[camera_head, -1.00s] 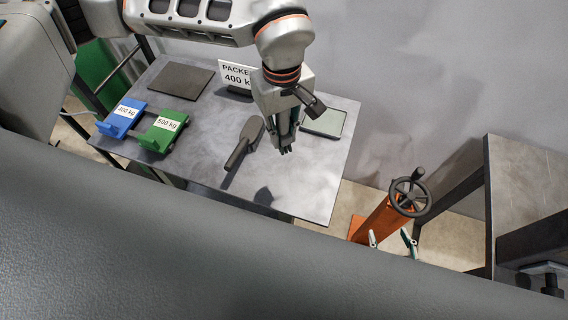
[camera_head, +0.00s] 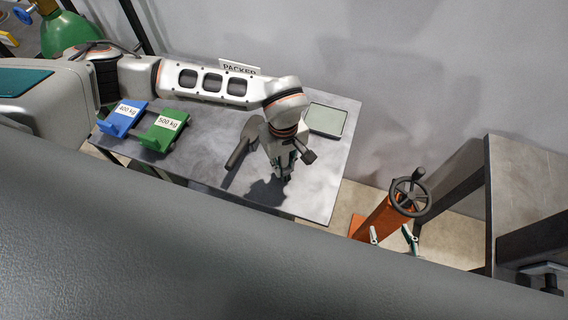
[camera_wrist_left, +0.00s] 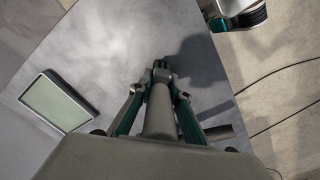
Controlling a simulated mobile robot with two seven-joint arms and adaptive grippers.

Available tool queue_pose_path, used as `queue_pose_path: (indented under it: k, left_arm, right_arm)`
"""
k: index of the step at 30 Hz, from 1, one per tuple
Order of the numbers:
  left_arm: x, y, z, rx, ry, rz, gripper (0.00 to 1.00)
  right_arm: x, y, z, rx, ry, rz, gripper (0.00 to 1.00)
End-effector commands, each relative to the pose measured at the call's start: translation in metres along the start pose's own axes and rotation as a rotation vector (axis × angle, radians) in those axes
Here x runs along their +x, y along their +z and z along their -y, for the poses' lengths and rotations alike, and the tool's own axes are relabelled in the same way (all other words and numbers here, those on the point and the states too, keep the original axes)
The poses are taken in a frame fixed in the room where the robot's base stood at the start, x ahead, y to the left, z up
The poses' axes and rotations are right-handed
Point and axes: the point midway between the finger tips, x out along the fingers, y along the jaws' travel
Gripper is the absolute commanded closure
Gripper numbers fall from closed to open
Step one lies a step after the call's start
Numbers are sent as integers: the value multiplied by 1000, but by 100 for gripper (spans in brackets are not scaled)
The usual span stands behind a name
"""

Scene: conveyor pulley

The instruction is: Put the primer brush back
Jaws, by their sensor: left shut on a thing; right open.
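My left gripper (camera_head: 284,178) is over the front right part of the grey table (camera_head: 317,194), pointing down. In the left wrist view, its fingers (camera_wrist_left: 160,66) come together around a grey rounded, handle-like piece (camera_wrist_left: 159,112). I cannot tell for sure that this is the primer brush.
A framed pale green tray (camera_head: 327,119) lies at the table's back right. Blue (camera_head: 122,118) and green (camera_head: 164,131) weight holders stand at the left. A PACKER sign (camera_head: 240,68) is behind my arm. An orange post with a handwheel (camera_head: 410,192) stands right of the table.

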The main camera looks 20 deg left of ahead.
Motion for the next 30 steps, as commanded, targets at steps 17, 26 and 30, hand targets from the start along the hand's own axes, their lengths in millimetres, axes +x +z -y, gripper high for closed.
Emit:
queue_pose_path:
  k: [17, 26, 30]
  left_arm:
    - [2, 0, 0, -1, 1, -1, 66]
    - [-6, -1, -1, 0, 4, -2, 66]
    - [-28, -2, -1, 0, 4, -4, 66]
  right_arm:
    - [1, 4, 1, 1, 0, 4, 46]
    - [0, -1, 0, 1, 1, -2, 46]
    - [0, -1, 0, 1, 1, -3, 46]
